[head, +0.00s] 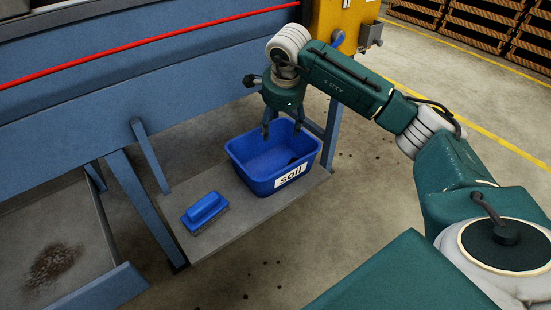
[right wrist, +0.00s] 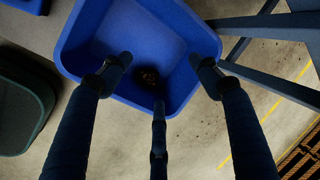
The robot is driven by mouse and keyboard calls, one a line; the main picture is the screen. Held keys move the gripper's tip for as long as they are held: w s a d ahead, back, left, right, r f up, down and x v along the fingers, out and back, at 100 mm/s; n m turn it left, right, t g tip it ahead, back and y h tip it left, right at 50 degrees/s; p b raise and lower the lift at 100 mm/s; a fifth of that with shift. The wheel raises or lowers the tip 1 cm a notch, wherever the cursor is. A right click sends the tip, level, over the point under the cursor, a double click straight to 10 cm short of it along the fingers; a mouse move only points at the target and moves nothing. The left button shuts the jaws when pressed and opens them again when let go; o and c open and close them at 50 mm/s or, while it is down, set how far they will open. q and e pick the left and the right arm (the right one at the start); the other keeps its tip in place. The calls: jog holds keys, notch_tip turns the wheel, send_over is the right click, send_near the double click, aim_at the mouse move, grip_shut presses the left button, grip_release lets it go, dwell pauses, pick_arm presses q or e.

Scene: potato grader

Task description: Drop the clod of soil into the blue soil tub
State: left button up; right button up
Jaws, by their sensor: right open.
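The blue soil tub (head: 261,180), with a white "soil" label, stands on a grey shelf; it also shows in the right wrist view (right wrist: 85,40). The clod of soil (right wrist: 148,76), small, dark and brown, lies inside the tub on its floor, near the wall. In the head view it is only a dark patch (head: 293,160). My right gripper (head: 282,127) is above the tub with its fingers pointing down, open and empty. In the right wrist view its fingers (right wrist: 160,62) spread around the clod without holding it. My left gripper is out of view.
A blue-handled brush (head: 205,212) lies on the grey shelf (head: 225,238) left of the tub. The blue machine frame (head: 140,195) stands behind and left. A tray with spilled soil (head: 85,225) is at the lower left. Open floor lies right of the shelf.

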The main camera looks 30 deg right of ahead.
jog(key=v, duration=1.2)
jog(key=shift+f, duration=0.1)
